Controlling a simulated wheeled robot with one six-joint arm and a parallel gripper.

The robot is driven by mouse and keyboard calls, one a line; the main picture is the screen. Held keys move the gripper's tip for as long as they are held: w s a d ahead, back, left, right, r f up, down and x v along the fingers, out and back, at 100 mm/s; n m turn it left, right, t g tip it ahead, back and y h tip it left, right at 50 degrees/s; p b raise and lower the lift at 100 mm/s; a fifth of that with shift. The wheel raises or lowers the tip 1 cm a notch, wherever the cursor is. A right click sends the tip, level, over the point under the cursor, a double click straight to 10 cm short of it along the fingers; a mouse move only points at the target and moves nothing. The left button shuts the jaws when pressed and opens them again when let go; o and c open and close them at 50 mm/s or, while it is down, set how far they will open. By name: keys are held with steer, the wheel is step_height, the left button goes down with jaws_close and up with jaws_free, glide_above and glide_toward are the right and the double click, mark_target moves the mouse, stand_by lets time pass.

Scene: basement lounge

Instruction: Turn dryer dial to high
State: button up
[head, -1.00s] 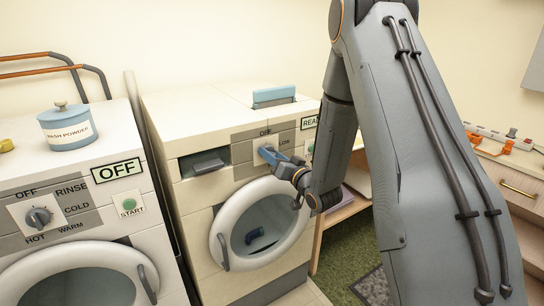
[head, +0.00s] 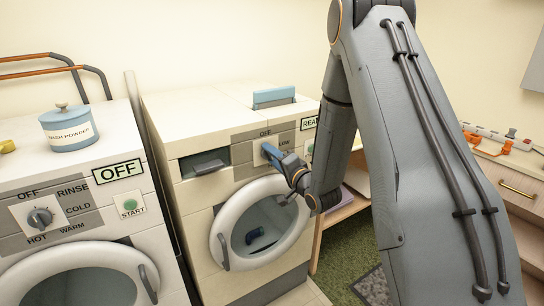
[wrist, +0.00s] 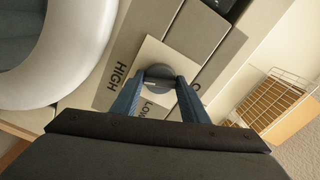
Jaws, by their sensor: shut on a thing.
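The dryer (head: 195,215) is the middle machine in the head view, with its round door closed. Its dark round dial (wrist: 160,74) shows in the wrist view on a pale square plate. HIGH (wrist: 118,78) is printed to the left of the dial, LOW (wrist: 152,108) is below it, and a partly hidden label is to the right. My gripper (head: 270,153) has its blue fingers shut on the dial, one on each side, as the wrist view also shows (wrist: 161,80). In the head view the fingers hide the dial. I cannot clearly tell where its pointer aims.
The washer (head: 60,165) stands at the left with an OFF display (head: 118,172) and a wash powder jar (head: 69,130) on top. A display on the dryer (head: 309,122) is partly hidden by my arm. A drawer unit (head: 515,185) stands at the right.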

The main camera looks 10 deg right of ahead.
stand_by(0.3)
steer(key=o, duration=1.1)
steer(key=shift+c, duration=0.2)
steer(key=shift+s, duration=0.1)
steer(key=b+v, duration=0.1)
steer(key=v, duration=0.6)
steer(key=shift+s+b, duration=0.3)
steer(key=shift+b, duration=0.1)
steer(key=shift+d, duration=0.1)
